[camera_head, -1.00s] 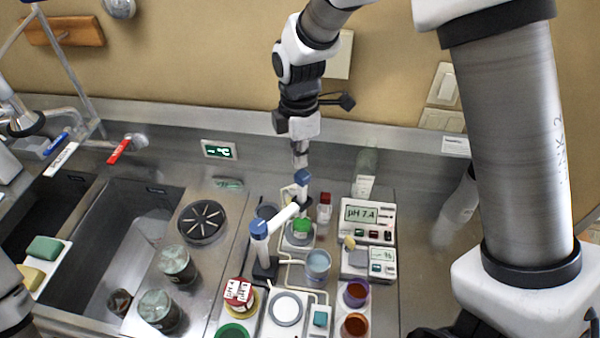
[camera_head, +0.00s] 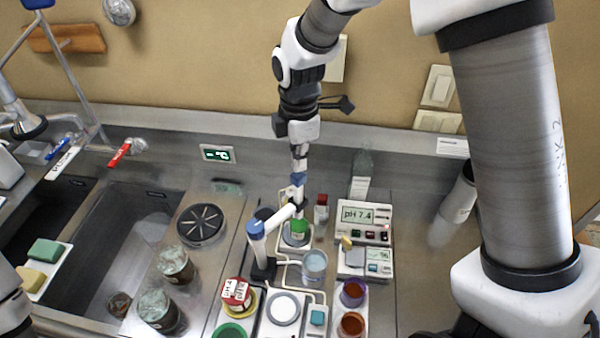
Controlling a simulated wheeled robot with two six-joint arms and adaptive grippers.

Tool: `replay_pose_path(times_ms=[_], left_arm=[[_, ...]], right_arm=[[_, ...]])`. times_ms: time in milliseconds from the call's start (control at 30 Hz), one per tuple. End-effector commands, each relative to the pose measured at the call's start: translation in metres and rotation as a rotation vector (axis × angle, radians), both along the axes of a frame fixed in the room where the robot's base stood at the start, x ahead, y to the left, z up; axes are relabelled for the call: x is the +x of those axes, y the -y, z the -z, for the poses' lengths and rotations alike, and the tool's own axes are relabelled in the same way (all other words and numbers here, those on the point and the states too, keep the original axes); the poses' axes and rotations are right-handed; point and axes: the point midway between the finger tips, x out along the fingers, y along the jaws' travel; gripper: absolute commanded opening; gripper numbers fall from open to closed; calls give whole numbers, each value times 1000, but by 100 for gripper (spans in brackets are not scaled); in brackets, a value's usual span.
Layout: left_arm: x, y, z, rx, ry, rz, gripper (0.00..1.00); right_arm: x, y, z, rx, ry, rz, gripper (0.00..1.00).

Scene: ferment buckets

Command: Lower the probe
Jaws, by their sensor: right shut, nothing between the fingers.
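The probe stand (camera_head: 264,266) has an upright post with a blue joint and a white arm (camera_head: 280,218) reaching right. A slim upright probe (camera_head: 298,192) with a blue upper part is at the arm's end. Its lower end is over or in a small cup with green (camera_head: 299,227); the tip is hidden. My right gripper (camera_head: 299,165) points straight down, shut, with its narrow fingers directly above the probe top. I cannot tell whether they touch it. The pH meter (camera_head: 364,222) reads 7.4. My left gripper is out of view.
A blue-grey cup (camera_head: 314,266), a red-capped bottle (camera_head: 321,208) and a clear bottle (camera_head: 360,175) stand close around. Jars (camera_head: 175,265) and a sink (camera_head: 110,255) lie left. A second meter (camera_head: 365,262) and purple and orange cups (camera_head: 352,293) are right. Free counter lies further right.

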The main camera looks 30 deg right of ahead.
Motion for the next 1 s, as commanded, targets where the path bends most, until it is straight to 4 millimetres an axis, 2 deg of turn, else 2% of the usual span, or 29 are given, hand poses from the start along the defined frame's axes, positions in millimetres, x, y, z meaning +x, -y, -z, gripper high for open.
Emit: replay_pose_path(times_ms=[367, 1000], left_arm=[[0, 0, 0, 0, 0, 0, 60], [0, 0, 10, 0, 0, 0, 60]], right_arm=[[0, 0, 1, 0, 0, 0, 0], [0, 0, 20, 0, 0, 0, 0]])
